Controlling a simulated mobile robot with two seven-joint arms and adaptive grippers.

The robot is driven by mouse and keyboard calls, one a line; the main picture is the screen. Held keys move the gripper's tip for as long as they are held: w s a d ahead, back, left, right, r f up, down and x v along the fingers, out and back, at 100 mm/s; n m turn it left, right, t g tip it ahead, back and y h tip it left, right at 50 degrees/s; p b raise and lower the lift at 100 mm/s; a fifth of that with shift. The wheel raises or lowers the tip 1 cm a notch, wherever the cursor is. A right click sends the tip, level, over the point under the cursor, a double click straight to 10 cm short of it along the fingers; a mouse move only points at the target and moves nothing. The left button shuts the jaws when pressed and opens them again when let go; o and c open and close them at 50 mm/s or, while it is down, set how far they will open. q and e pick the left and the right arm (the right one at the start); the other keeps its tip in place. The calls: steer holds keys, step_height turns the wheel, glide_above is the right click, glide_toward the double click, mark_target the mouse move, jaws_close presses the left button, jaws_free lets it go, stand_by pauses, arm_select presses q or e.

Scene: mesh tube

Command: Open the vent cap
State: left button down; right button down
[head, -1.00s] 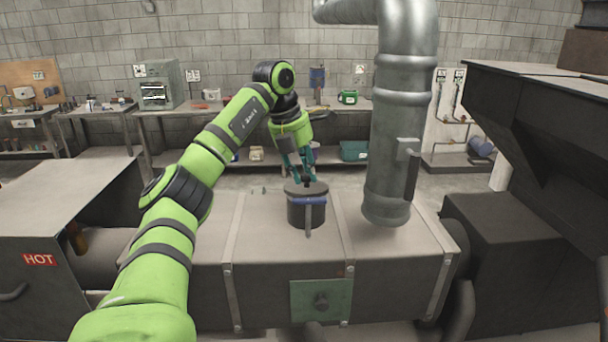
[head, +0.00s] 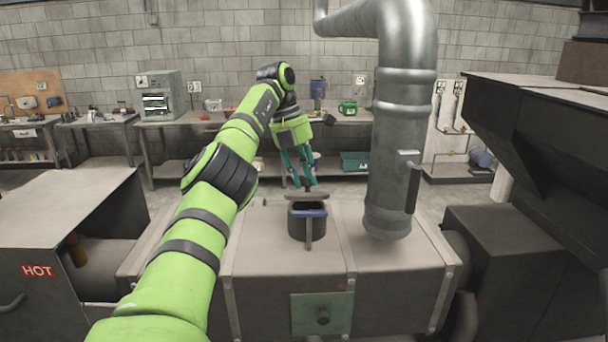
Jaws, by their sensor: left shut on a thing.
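The vent cap (head: 307,195) is a flat grey disc just above the mouth of a short dark round vent (head: 296,226). The vent stands on the long grey metal box. A strip of dark opening shows between cap and vent. A blue clamp band (head: 309,213) with a grey handle hanging down (head: 309,236) sits at the vent's front rim. My left gripper (head: 306,184), with teal fingers, is shut on the top of the cap and holds it up. Whether the cap's far edge still touches the vent cannot be told. My right gripper is not in view.
A thick silver duct (head: 396,140) comes down close to the right of the vent. The long grey metal box (head: 270,255) has a green plate on its front. A grey unit marked HOT (head: 60,215) stands at left. Workbenches (head: 230,118) line the back wall.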

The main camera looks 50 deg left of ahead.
arm_select(q)
steer(key=c, duration=1)
jaws_free()
steer(key=shift+w+f, duration=0.1)
steer(key=shift+w, duration=0.05)
steer(key=shift+f+t, duration=0.3)
steer(key=shift+f, duration=0.05)
